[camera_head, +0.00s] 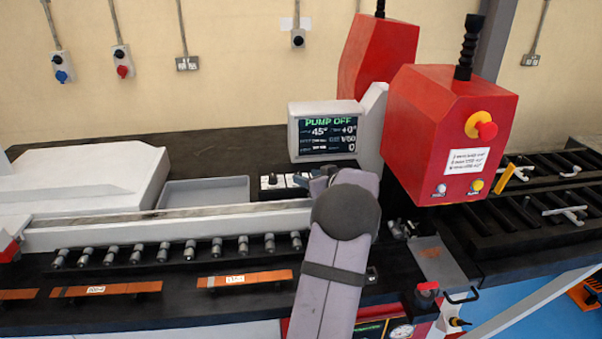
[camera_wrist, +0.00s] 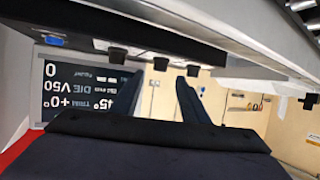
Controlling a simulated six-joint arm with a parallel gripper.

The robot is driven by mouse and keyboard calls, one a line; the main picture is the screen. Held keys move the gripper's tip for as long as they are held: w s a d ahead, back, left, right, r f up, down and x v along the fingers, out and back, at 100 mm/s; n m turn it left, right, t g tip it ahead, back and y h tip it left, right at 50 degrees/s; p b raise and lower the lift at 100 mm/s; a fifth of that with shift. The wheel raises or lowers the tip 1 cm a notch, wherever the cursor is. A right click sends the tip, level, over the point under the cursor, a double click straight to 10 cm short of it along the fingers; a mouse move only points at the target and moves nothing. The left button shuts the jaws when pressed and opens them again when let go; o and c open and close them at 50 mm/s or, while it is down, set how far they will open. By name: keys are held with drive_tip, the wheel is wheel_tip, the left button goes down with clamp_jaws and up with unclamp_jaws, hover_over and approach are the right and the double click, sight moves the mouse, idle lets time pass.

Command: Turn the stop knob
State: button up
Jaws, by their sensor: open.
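A small control panel (camera_head: 285,182) with dark knobs stands in front of the display (camera_head: 322,135), beside my gripper (camera_head: 322,182). I cannot tell which knob is the stop knob. My arm hides part of the panel and most of the gripper in the head view. In the wrist view, which looks upside down, my gripper's dark fingers (camera_wrist: 158,85) are apart with nothing visible between them. Several black knobs, one left of the fingers (camera_wrist: 118,53) and one between them (camera_wrist: 160,63), show near the fingertips. Contact cannot be told. The display also shows there (camera_wrist: 85,90).
The red machine head (camera_head: 430,120) with a yellow and red button (camera_head: 487,130) stands right of my arm. A grey tray (camera_head: 205,192) and a pale rail (camera_head: 160,228) lie to the left. Copper bars (camera_head: 245,278) lie along the front. The display reads "PUMP OFF".

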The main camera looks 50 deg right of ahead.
drive_tip(key=shift+p+x, duration=1.4)
drive_tip(key=shift+x, duration=1.1)
drive_tip(key=shift+f, duration=0.1)
drive_tip(key=shift+c, duration=0.6)
drive_tip(key=c, duration=0.9)
